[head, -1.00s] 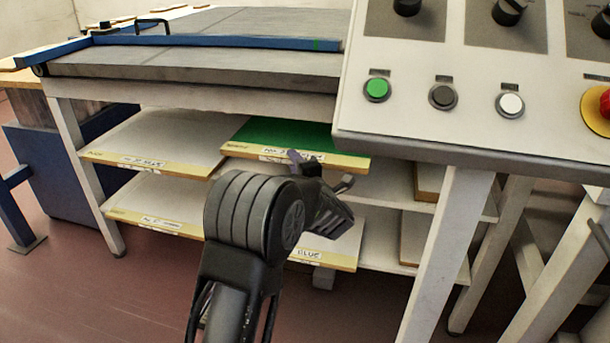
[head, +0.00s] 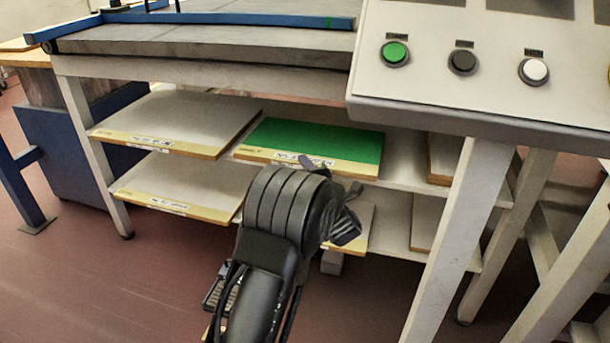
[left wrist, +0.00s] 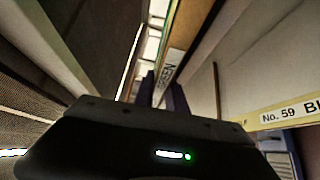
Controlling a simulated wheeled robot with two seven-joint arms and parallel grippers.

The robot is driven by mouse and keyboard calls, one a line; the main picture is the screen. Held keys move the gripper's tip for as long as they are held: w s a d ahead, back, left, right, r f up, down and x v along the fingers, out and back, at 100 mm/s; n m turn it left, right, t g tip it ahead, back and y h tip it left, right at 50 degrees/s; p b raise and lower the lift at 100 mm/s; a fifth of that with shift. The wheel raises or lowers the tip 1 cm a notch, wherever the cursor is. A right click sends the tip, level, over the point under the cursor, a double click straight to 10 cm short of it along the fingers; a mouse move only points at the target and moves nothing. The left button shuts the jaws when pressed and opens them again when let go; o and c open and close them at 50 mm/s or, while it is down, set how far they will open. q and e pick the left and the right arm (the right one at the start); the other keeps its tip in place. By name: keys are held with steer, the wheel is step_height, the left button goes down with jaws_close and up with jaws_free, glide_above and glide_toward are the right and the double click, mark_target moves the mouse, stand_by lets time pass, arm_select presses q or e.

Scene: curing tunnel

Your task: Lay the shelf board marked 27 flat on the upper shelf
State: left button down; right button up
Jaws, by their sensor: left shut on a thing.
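A board with a green top (head: 325,139) and a pale yellow front edge is at the upper shelf (head: 405,165), right of a grey-topped board. Its front label is partly covered by my gripper, and I cannot read its number. My left gripper (head: 335,180) is at that front edge, its fingers partly hidden by my wrist. In the left wrist view the dark fingers (left wrist: 165,92) are shut on a labelled board edge (left wrist: 172,62), of which a few letters show. I cannot tell whether the green board rests fully flat. My right gripper is not in view.
A grey-topped board (head: 180,117) lies left on the upper shelf. Another (head: 185,182) lies below it. A board marked No. 59 (left wrist: 290,112) shows in the left wrist view. A control panel (head: 470,95) overhangs at right, its white leg (head: 450,230) beside the shelves.

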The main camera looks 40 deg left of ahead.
arm_select(q)
steer(key=shift+f, duration=0.8)
steer(key=shift+f+b, duration=0.15)
steer(key=shift+b, duration=0.15)
steer(key=c, duration=1.8)
jaws_free()
steer(key=shift+f, duration=0.2)
steer(key=o, duration=0.4)
steer(key=shift+r, duration=0.1)
steer(key=shift+o, duration=0.2)
